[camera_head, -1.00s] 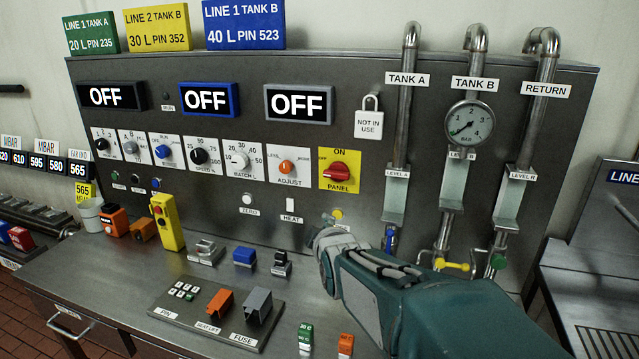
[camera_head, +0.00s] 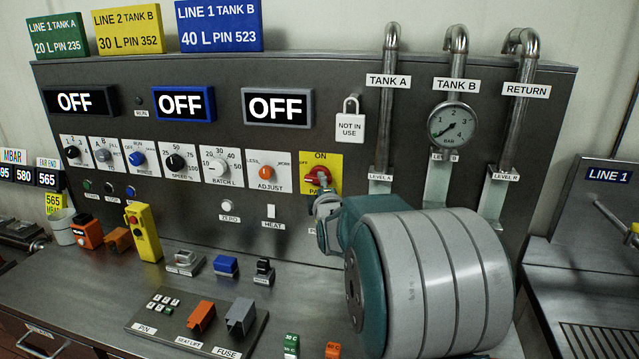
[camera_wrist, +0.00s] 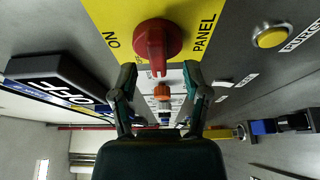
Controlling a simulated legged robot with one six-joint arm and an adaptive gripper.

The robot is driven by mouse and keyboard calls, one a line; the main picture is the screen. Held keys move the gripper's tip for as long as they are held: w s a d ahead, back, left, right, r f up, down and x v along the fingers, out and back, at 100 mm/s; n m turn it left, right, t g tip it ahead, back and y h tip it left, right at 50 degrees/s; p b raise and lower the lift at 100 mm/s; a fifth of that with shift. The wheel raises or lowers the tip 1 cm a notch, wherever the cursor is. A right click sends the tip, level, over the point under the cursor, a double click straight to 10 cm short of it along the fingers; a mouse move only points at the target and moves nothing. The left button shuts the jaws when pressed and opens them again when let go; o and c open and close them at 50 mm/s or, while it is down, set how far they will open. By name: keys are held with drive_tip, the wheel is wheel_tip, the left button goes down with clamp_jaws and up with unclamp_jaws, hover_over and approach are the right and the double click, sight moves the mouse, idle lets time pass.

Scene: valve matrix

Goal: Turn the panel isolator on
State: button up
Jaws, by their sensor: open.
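The panel isolator is a red knob (camera_head: 318,177) on a yellow plate (camera_head: 332,160) marked ON and PANEL. In the wrist view the red knob (camera_wrist: 157,46) is close, its handle pointing away from the ON mark's side, toward the orange knob. My gripper (camera_head: 325,207) is just below the knob in the head view and partly hides the plate's lower part. In the wrist view my gripper (camera_wrist: 158,82) is open and empty, its two fingers spread on either side of the handle's end. No contact is visible.
Three displays read OFF, one of them blue-framed (camera_head: 183,103). An orange ADJUST knob (camera_head: 266,172) sits left of the plate. A yellow PURGE button (camera_wrist: 271,37) is close by in the wrist view. Pipes (camera_head: 385,110) stand to the right; switches and a yellow pendant (camera_head: 143,232) are on the bench.

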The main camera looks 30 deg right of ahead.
drive_tip(key=shift+a+x, duration=0.2)
drive_tip(key=shift+x, duration=0.95)
drive_tip(key=shift+w, duration=0.1)
drive_tip(key=shift+d, duration=0.1)
clamp_jaws()
